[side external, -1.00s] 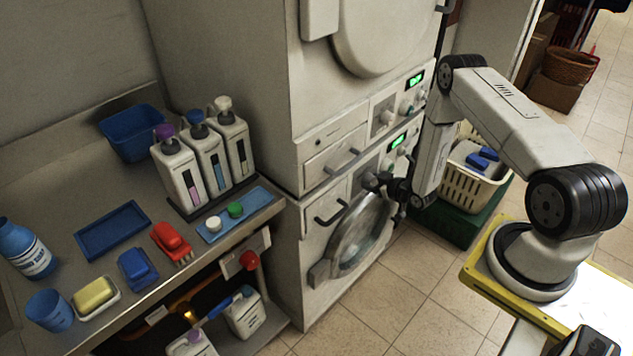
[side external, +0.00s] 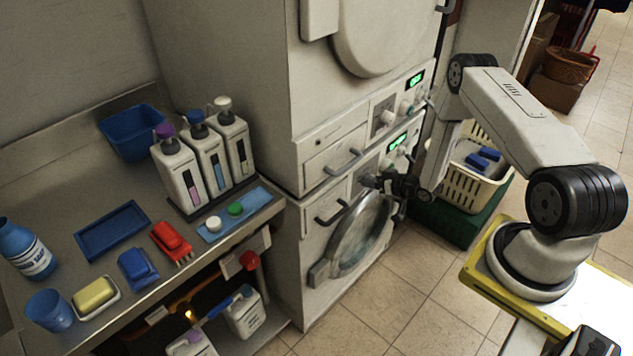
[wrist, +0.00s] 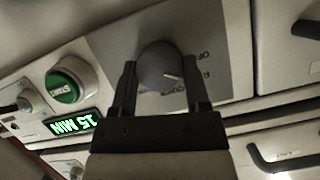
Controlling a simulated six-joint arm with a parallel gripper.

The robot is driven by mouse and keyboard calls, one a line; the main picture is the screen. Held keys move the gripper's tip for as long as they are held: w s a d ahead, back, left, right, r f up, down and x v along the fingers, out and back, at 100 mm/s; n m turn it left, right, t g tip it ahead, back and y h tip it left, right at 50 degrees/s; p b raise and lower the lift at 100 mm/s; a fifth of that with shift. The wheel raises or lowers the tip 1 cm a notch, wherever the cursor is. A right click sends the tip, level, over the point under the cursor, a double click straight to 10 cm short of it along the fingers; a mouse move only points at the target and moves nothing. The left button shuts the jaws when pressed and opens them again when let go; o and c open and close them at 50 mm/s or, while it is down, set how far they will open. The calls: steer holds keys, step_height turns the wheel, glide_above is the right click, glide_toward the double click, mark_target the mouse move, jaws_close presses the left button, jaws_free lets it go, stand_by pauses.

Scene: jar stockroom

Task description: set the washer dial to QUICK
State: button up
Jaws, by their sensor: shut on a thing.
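The washer (side external: 318,235) is the lower white machine, with a round glass door. Its dial (wrist: 157,62) is a round dark-grey knob with a light pointer line, on a grey panel in the wrist view. My gripper (wrist: 160,76) is shut on the dial, one finger on each side. Part of an OFF label shows beside the knob; the other labels are partly hidden or unreadable. The washer display (wrist: 74,124) reads 15 MIN in green, upside down in this view. In the side view my gripper (side external: 372,181) is at the washer's front panel and hides the dial.
A green START button (wrist: 63,86) sits beside the dial. A dryer (side external: 340,110) is stacked above. The counter (side external: 95,215) at left holds bottles, trays and brushes. A cream laundry basket (side external: 468,180) stands behind my arm. The floor before the washer is clear.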

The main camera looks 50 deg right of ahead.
steer(key=m+y, duration=0.1)
steer(key=m, duration=0.1)
steer(key=m+t+y, duration=0.1)
steer(key=m+y, duration=0.1)
steer(key=m, duration=0.1)
steer(key=m+y, duration=0.2)
steer(key=shift+d+f+m+t, duration=0.2)
steer(key=shift+d+m+t, duration=0.1)
steer(key=shift+m, duration=0.1)
stand_by(0.5)
steer(key=o, duration=1.3)
steer(key=shift+v, duration=3.95)
steer(key=shift+w, duration=0.2)
